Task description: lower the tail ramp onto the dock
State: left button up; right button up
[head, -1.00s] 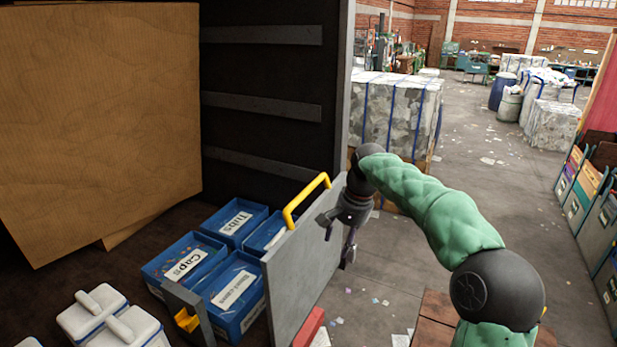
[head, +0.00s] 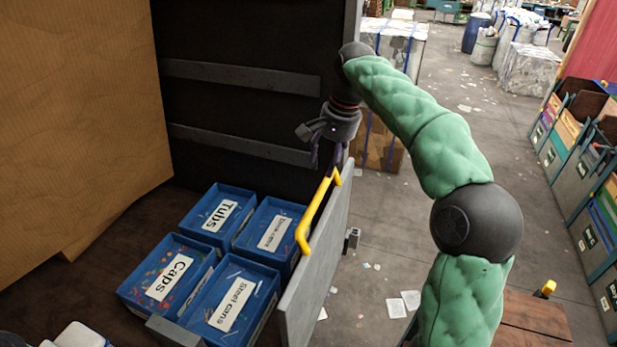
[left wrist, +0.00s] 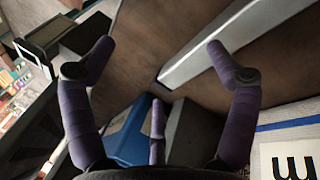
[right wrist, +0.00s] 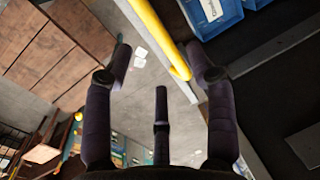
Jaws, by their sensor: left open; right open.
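The tail ramp (head: 318,272) is a grey panel standing nearly upright at the truck bed's open edge. Its yellow bar handle (head: 307,222) runs along the top edge. My right gripper (head: 328,158) is open just above the handle's far end, fingers pointing down. In the right wrist view the handle (right wrist: 158,37) passes through the gap between the open fingers (right wrist: 158,55); I cannot tell whether they touch it. My left gripper (left wrist: 160,45) is open and empty in its wrist view and outside the head view. The dock cannot be made out with certainty.
A large cardboard box (head: 80,120) is at left. Baled waste (head: 400,45) stands behind on the floor. Open floor (head: 440,160) lies to the right.

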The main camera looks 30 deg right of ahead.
aim_at(321, 194)
pick_arm(q)
jog(key=shift+s+r, duration=0.15)
jog(key=shift+s, duration=0.4)
jog(key=shift+s+r, duration=0.15)
jog(key=shift+s, duration=0.35)
jog(key=shift+w+r+p, duration=0.1)
jog(key=shift+w+p, duration=0.2)
jog(key=shift+w, duration=0.3)
pick_arm(e)
jog(key=f, duration=0.5)
jog(key=a+f, duration=0.1)
jog(key=f, duration=0.2)
jog(key=shift+f, duration=0.1)
jog(key=shift+s+a+f, duration=0.15)
jog(key=shift+s+f, duration=0.2)
jog(key=shift+f, duration=0.3)
jog(key=shift+w+f, duration=0.15)
jog(key=shift+w, duration=0.15)
pick_arm(q)
jog(key=shift+s+r, duration=0.1)
jog(key=shift+s, duration=0.1)
pick_arm(e)
jog(key=shift+s, duration=0.1)
grip_shut()
